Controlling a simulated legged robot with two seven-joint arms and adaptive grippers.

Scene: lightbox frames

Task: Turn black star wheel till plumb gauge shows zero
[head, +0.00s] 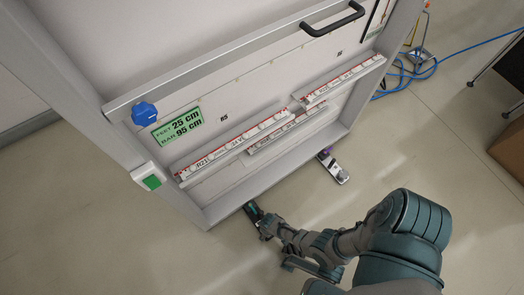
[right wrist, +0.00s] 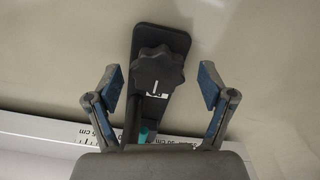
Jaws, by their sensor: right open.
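The black star wheel (right wrist: 157,72) sits on a black foot plate (right wrist: 165,38) in the right wrist view, with a small white mark beside it. My right gripper (right wrist: 160,88) is open, one finger on each side of the wheel, with gaps on both sides. In the head view my right gripper (head: 268,226) is low at the frame's bottom edge, by the dark foot (head: 252,211); the wheel cannot be made out there. A white box with a green face (head: 151,180) is on the frame's left post; I cannot tell whether it is the plumb gauge. My left gripper is not in view.
The large lightbox frame (head: 120,135) carries a blue knob (head: 144,113), a green label (head: 178,123) and a black handle (head: 333,19). Another foot with a purple knob (head: 329,163) stands further right. A blue cable (head: 455,58) lies at upper right. The near floor is clear.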

